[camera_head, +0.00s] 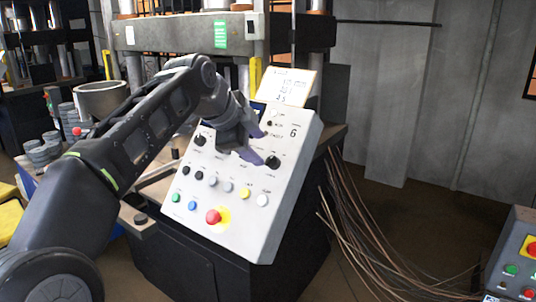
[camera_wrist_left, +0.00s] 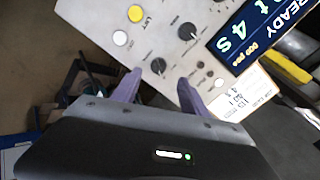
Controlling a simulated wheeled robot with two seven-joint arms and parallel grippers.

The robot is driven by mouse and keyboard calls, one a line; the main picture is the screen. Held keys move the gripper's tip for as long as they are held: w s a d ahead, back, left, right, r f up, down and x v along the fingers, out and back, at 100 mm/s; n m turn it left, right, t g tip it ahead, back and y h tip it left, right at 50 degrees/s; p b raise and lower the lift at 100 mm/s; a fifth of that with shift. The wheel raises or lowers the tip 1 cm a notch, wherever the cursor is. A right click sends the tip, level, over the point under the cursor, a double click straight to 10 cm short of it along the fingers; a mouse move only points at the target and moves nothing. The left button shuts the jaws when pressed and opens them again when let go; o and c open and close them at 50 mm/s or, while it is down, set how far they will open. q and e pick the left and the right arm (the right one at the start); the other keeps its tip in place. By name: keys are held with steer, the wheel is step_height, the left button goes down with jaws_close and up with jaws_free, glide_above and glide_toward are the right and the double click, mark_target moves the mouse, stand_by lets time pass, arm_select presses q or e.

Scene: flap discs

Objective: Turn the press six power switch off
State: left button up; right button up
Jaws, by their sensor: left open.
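The light control panel (camera_head: 252,228) marked 6 faces me in the head view, tilted back. A black rotary knob (camera_head: 272,162) sits on its right side; a second black knob (camera_head: 200,140) is further left. Their labels are too small to read, so I cannot tell which is the power switch. My left gripper (camera_head: 260,146) is open in front of the panel's upper right, its purple fingers near the right knob. In the left wrist view, a black knob (camera_wrist_left: 158,66) shows between the open fingertips (camera_wrist_left: 160,79); touching cannot be told. The right gripper is out of view.
The panel carries a red stop button (camera_head: 213,216) and several coloured buttons. A lit display (camera_wrist_left: 255,35) reads READY. A note card (camera_head: 287,86) stands above the panel. Loose cables (camera_head: 365,235) hang at its right. Another panel (camera_head: 515,262) stands at the lower right.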

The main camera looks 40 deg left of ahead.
mark_target(269, 159)
arm_select(q)
steer(key=shift+p+x, duration=0.7)
steer(key=shift+x, duration=3.1)
steer(key=shift+d, duration=0.15)
steer(key=shift+c, duration=0.3)
jaws_close()
